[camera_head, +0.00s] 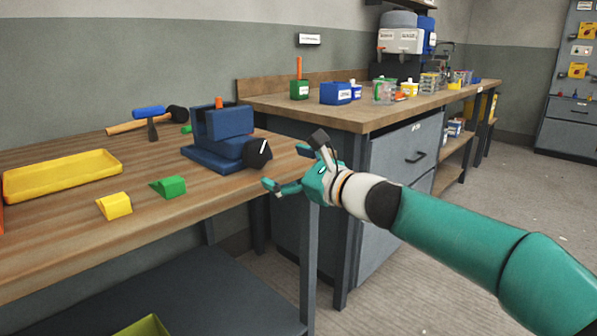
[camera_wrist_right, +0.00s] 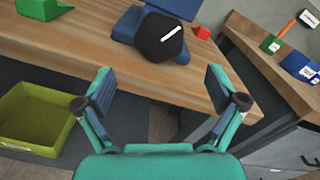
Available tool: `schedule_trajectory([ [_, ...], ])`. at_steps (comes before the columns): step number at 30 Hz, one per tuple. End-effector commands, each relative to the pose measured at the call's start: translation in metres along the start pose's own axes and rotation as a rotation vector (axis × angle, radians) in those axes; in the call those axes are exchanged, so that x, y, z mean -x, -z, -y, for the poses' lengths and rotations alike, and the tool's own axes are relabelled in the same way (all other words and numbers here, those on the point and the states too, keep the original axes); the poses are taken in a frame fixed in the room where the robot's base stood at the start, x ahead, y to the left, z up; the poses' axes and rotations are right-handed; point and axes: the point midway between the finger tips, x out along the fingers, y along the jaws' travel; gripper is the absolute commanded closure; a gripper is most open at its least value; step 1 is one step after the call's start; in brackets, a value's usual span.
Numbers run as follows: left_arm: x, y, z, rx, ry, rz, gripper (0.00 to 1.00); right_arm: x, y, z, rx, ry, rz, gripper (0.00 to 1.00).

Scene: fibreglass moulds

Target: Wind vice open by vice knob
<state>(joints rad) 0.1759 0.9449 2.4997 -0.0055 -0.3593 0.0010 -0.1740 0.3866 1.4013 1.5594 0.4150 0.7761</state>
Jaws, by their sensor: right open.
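A blue vice (camera_head: 220,143) stands on the wooden workbench near its right end. Its dark, many-sided vice knob (camera_head: 257,153), with a white line on its face, is on the side toward the bench's front edge. In the right wrist view the knob (camera_wrist_right: 158,37) is ahead of the fingers, and the white line slants up to the right. My right gripper (camera_head: 287,163) is open and empty, just to the right of the knob and apart from it. In the wrist view its spread fingers (camera_wrist_right: 162,88) lie short of the knob. My left gripper is not in view.
Green (camera_head: 168,187) and yellow (camera_head: 114,206) wedges and a yellow tray (camera_head: 62,175) lie left of the vice. A blue-headed mallet (camera_head: 148,113) lies behind. A second bench (camera_head: 395,110) stands at right. An olive bin (camera_wrist_right: 38,118) is below the workbench.

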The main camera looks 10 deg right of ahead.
Motion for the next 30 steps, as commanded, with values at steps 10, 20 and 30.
schedule_trajectory([
  [10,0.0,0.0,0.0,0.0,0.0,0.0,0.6,0.035,0.0,-0.001,0.0,-0.001,0.001,0.05],
  [20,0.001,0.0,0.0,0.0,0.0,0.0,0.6,0.035,0.001,-0.001,0.002,-0.002,-0.003,0.05],
  [30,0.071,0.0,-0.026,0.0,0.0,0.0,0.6,0.03,0.087,-0.036,0.218,-0.174,-0.323,0.05],
])
